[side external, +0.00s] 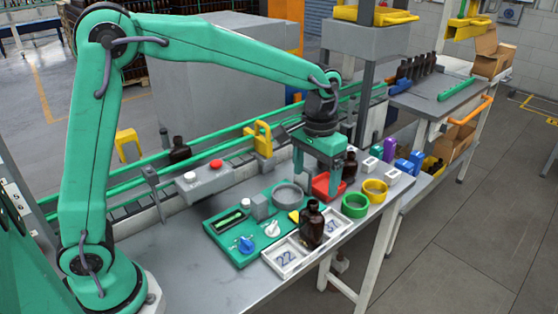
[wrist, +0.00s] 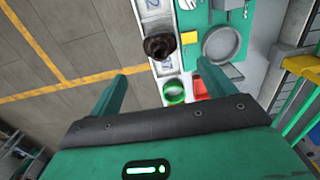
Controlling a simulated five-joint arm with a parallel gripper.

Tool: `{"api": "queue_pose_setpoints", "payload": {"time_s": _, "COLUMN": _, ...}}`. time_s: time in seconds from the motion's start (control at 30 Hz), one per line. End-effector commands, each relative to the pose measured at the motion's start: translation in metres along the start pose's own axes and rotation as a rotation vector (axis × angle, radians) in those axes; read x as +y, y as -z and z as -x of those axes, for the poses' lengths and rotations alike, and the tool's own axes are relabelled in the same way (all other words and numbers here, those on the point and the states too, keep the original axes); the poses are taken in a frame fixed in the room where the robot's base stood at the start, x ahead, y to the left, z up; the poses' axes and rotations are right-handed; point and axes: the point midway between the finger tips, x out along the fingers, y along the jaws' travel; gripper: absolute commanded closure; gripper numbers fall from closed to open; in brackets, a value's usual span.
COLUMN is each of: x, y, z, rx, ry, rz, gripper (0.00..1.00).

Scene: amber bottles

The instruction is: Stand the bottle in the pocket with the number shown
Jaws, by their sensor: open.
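A dark amber bottle (side external: 312,222) stands upright at the white two-pocket tray (side external: 283,272). The near pocket is empty and reads 22. The bottle partly hides the far pocket's number, and I cannot tell whether its base is inside that pocket or on the divider. In the wrist view the bottle (wrist: 160,46) is beyond my fingertips, near the tray (wrist: 142,12). My gripper (side external: 316,184) is open and empty, pointing down above and behind the bottle. Its two fingers (wrist: 163,88) are wide apart. A green panel (side external: 238,252) carries a small display whose reading is too small to make out.
Green (side external: 355,205) and yellow (side external: 375,190) rings lie right of the tray. A red tray (side external: 322,187) is under my gripper. Another amber bottle (side external: 349,166) stands behind my gripper. The bench's near left is clear.

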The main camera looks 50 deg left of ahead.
Motion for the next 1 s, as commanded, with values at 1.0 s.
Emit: {"api": "queue_pose_setpoints", "payload": {"time_s": 1.0, "x": -0.006, "y": -0.007, "z": 0.022, "rx": 0.019, "ry": -0.004, "rz": 0.001, "gripper": 0.18}}
